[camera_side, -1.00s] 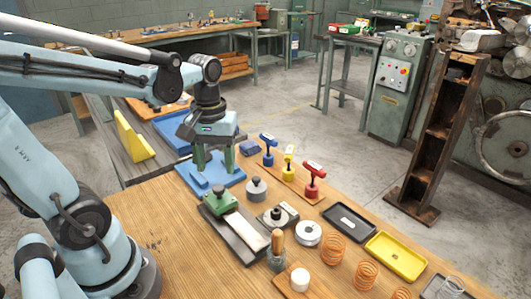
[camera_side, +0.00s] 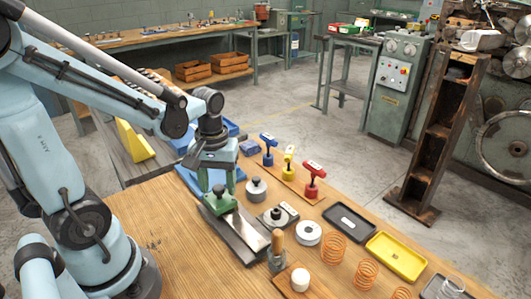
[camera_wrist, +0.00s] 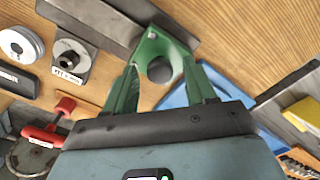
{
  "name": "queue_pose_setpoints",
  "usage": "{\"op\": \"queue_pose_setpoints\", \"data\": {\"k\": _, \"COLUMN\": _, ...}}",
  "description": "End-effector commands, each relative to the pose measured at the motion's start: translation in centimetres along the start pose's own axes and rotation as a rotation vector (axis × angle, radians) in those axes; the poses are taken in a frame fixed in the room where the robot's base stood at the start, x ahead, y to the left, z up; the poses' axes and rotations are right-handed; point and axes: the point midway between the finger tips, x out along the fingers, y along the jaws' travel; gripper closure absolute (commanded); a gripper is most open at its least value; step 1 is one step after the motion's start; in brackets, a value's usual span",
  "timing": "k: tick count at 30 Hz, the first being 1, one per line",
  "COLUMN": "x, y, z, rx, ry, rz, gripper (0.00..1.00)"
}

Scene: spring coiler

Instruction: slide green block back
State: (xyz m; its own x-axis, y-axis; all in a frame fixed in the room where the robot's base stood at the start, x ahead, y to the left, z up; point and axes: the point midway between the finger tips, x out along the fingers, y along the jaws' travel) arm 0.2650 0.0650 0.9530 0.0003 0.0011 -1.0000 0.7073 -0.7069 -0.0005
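The green block (camera_side: 220,203) with a dark knob on top sits at the far left end of a dark rail (camera_side: 243,241) with a pale strip, in the side view. In the wrist view the green block (camera_wrist: 180,42) is at top centre, at the end of the dark rail (camera_wrist: 100,17). My gripper (camera_side: 217,184) points down just over the block. In the wrist view its green fingers (camera_wrist: 162,68) are apart, one on each side of the block's grey knob. I cannot tell whether they touch it.
A blue plate (camera_side: 189,174) lies just behind my gripper. A grey knobbed weight (camera_side: 256,189) and a square part (camera_side: 276,217) stand right of the rail. Red, yellow and blue T-handles (camera_side: 313,181) stand farther back. The table's left front (camera_side: 165,230) is clear.

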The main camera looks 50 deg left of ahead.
Motion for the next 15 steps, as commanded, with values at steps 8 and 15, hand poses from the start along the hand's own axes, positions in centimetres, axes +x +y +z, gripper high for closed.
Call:
{"op": "queue_pose_setpoints", "data": {"k": 8, "x": -0.02, "y": -0.01, "z": 0.00, "rx": 0.000, "ry": 0.000, "rz": 0.000, "gripper": 0.88}}
{"op": "queue_pose_setpoints", "data": {"k": 15, "x": -0.02, "y": -0.01, "z": 0.00, "rx": 0.000, "ry": 0.000, "rz": 0.000, "gripper": 1.00}}
